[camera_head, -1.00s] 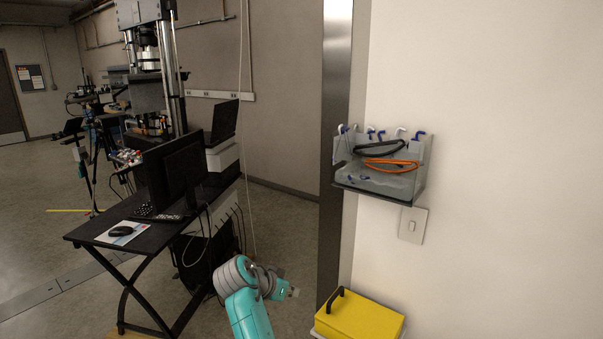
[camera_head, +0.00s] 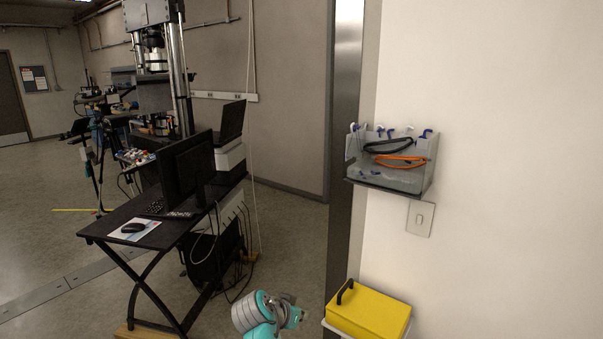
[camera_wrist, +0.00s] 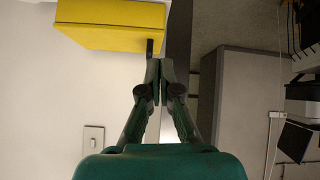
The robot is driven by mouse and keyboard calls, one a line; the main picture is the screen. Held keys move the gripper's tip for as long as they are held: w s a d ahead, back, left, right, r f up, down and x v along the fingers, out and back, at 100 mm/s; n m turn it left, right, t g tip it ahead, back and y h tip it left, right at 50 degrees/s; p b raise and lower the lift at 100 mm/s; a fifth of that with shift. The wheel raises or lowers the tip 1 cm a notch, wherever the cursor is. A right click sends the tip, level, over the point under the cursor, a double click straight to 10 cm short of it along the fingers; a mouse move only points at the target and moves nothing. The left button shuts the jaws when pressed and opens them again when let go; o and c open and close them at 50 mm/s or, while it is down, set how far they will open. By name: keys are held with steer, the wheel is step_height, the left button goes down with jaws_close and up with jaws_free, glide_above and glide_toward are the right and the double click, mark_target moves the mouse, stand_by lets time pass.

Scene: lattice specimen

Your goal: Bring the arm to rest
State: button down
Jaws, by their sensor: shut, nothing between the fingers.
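My arm (camera_head: 258,316), teal with a grey ribbed joint, shows at the bottom of the head view, low between the desk and the yellow case. Its end points right, and the fingers cannot be made out there. In the wrist view my gripper (camera_wrist: 158,68) has its two dark fingers together at the tips, with nothing held. The fingertips appear just below the yellow case in that picture; the distance between them cannot be told.
The yellow case (camera_head: 369,312) with a black handle sits on a white support by the wall. Above hang a glasses holder (camera_head: 395,181) and a light switch (camera_head: 420,219). A black desk (camera_head: 125,222) with monitors stands left. Open floor lies further left.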

steer(key=s+d+f+n+y, duration=0.1)
steer(key=s+d+f, duration=0.25)
steer(key=f, duration=0.25)
steer(key=s+d+f+n+t+y, duration=0.1)
steer(key=s+d+f, duration=0.1)
steer(key=s+f, duration=0.25)
steer(key=s+d+f+n, duration=0.1)
steer(key=s+d+f, duration=0.2)
steer(key=f, duration=0.3)
steer(key=s+d+f+n+t+y, duration=0.1)
steer(key=s+d+f, duration=0.2)
steer(key=s, duration=0.5)
steer(key=s+d+f+n+t+y, duration=0.1)
steer(key=s+d+f+y, duration=0.15)
steer(key=s, duration=0.55)
steer(key=s+d+r+n+t, duration=0.1)
steer(key=s+d+r, duration=0.1)
steer(key=s, duration=0.8)
steer(key=s+d+r+t, duration=0.1)
steer(key=s+r, duration=0.2)
steer(key=s, duration=0.7)
steer(key=s+d+r+t, duration=0.1)
steer(key=s+r+t, duration=0.1)
steer(key=s+r, duration=1.1)
step_height(320, 180, up, 3)
steer(key=shift+d+r, duration=0.2)
steer(key=shift+d, duration=0.2)
steer(key=shift+s, duration=0.1)
